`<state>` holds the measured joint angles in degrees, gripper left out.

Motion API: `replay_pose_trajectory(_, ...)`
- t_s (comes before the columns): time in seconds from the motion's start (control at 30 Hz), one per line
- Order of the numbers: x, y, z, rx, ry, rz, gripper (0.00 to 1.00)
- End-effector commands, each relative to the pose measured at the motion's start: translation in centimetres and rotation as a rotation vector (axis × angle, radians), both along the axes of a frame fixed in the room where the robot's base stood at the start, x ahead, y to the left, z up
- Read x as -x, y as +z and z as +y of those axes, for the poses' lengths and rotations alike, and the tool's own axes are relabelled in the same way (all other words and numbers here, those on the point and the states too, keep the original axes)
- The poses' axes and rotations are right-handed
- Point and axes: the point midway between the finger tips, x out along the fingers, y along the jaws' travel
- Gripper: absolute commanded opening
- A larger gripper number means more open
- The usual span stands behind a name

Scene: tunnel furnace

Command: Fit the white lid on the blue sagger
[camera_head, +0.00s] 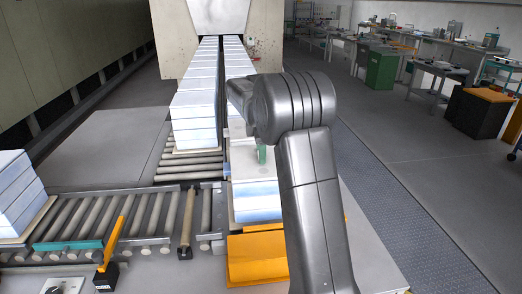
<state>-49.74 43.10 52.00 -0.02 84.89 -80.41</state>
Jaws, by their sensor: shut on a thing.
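Pale blue saggers (257,204) stand in a stack on the right-hand line, just behind the orange plate. A pale, whitish flat surface (241,160) shows above them, partly covered by my arm; it looks like the white lid, but its edges are not clear. My gripper (262,152) is mostly hidden behind my dark grey arm; only a small green part shows, low over the pale surface. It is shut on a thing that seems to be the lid. I cannot tell whether the lid touches the sagger.
Long rows of pale blue stacks (194,105) run back to the furnace mouth. Another stack (18,192) stands on the left rollers. A roller conveyor (120,222) crosses the front, with a yellow lever (112,243). An orange plate (256,258) lies at front. Workbenches stand far right.

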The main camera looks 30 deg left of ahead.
Motion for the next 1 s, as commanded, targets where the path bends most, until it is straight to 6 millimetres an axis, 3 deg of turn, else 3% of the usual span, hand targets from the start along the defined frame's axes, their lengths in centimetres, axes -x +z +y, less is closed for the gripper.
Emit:
replay_pose_trajectory(0.3,0.0,-0.3,0.0,-0.001,0.000,-0.002,0.11)
replay_pose_trajectory(0.33,0.0,-0.3,0.0,-0.001,0.000,-0.002,0.55)
replay_pose_trajectory(0.43,0.0,-0.3,0.0,-0.001,0.000,-0.002,0.74)
replay_pose_trajectory(0.77,0.0,-0.3,0.0,0.001,0.000,0.001,0.76)
replay_pose_trajectory(0.87,0.0,0.5,0.0,-0.001,0.000,-0.001,0.76)
replay_pose_trajectory(1.0,-0.1,3.0,0.1,-0.004,0.000,-0.003,0.76)
